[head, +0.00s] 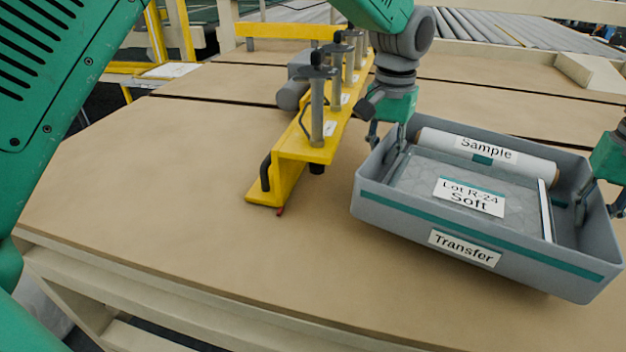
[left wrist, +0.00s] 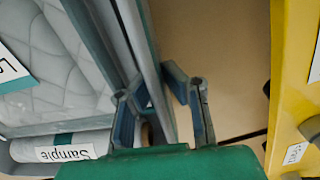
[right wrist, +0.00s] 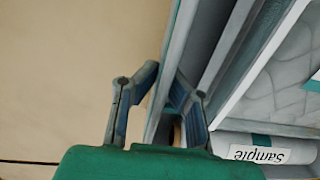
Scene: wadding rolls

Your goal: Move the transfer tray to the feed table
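The grey transfer tray (head: 400,222) has a teal stripe and a "Transfer" label and is at the right of the head view, over a tan tabletop. It holds a quilted pad (head: 420,180) labelled "Lot R-24 Soft" and a white roll (head: 530,167) labelled "Sample". My left gripper (left wrist: 158,75) is shut on the tray's left wall, one finger on each side. My right gripper (right wrist: 165,72) is shut on the opposite wall the same way. The tray looks slightly tilted in the head view; I cannot tell whether it touches the table. No table is labelled as the feed table.
A yellow fixture (head: 290,165) with several upright grey posts stands just left of the tray. The tan tabletop (head: 150,200) is clear at the left and front. Dark seams cross it further back. A roller conveyor (head: 480,25) lies behind.

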